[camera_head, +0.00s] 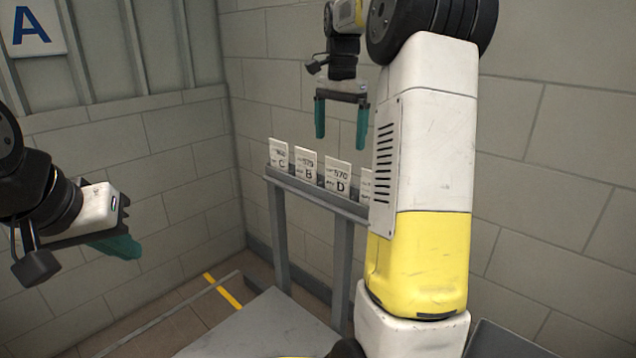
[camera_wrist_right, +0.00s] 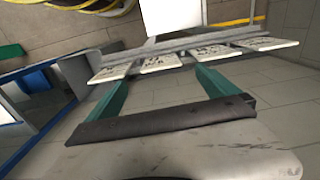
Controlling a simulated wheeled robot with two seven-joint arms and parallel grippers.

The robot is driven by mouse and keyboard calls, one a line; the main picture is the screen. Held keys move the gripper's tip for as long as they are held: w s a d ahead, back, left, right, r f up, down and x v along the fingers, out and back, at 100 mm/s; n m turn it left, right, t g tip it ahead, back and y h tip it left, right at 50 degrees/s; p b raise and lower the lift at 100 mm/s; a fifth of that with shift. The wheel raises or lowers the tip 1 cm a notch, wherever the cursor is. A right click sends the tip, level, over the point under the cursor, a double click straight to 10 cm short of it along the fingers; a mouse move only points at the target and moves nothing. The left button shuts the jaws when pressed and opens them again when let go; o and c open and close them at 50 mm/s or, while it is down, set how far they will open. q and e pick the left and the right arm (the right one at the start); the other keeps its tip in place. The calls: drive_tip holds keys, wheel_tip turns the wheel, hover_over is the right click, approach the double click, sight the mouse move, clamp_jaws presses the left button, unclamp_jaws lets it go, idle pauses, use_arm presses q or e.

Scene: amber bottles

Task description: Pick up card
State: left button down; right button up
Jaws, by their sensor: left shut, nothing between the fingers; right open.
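White cards marked C (camera_head: 279,155), B (camera_head: 306,164) and D (camera_head: 338,178) stand upright in a row on a grey rail rack (camera_head: 291,182) by the wall. A further card (camera_head: 366,186) is partly hidden behind my arm. My right gripper (camera_head: 340,132) is open and empty above the rack, fingers pointing down, over the D card in the picture. In the right wrist view, the right gripper (camera_wrist_right: 160,78) has its teal fingers apart, with one card (camera_wrist_right: 160,63) showing beyond the gap; contact is not visible. My left gripper (camera_head: 122,248) is shut and empty at the left, away from the cards.
Block walls stand close behind and right of the rack. A grey flat surface (camera_head: 262,327) lies low in front of it. An "A" sign (camera_head: 32,26) hangs at upper left. A blue-edged structure (camera_wrist_right: 40,90) shows left in the wrist view.

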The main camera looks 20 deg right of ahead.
sight(337, 160)
wheel_tip(337, 160, down, 8)
drive_tip(key=shift+w, duration=0.15)
drive_tip(key=shift+a, duration=0.1)
drive_tip(key=c, duration=1.9)
drive_tip(key=shift+o, duration=0.2)
drive_tip(key=shift+r, duration=0.1)
